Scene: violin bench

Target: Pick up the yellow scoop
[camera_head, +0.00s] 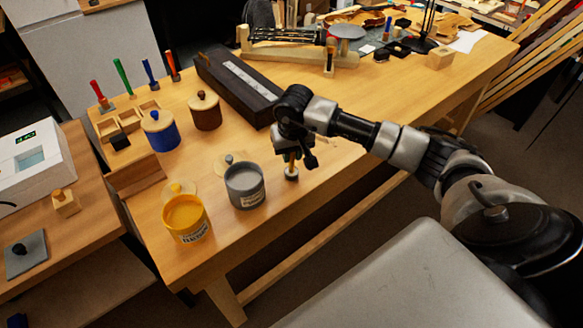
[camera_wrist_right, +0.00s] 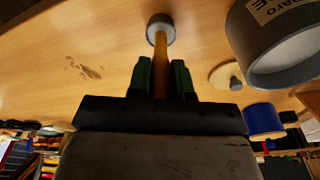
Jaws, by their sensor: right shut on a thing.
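The yellow scoop (camera_wrist_right: 160,47) has a yellow-orange handle and a round grey end. In the head view its end (camera_head: 291,174) shows below my right gripper (camera_head: 293,155), over the bench top. My right gripper also shows in the right wrist view (camera_wrist_right: 160,78), where its two dark green fingers are shut on the scoop's handle, one on each side. The scoop is roughly upright in the head view. I cannot tell whether its end touches the bench or is slightly above it. My left gripper is not in view.
An open grey pot (camera_head: 245,188) stands just left of the scoop, and an open yellow pot (camera_head: 185,220) farther left. A blue pot (camera_head: 160,132) and a brown pot (camera_head: 205,112) stand behind. A long dark case (camera_head: 235,84) lies behind my gripper. Bare bench lies to the right.

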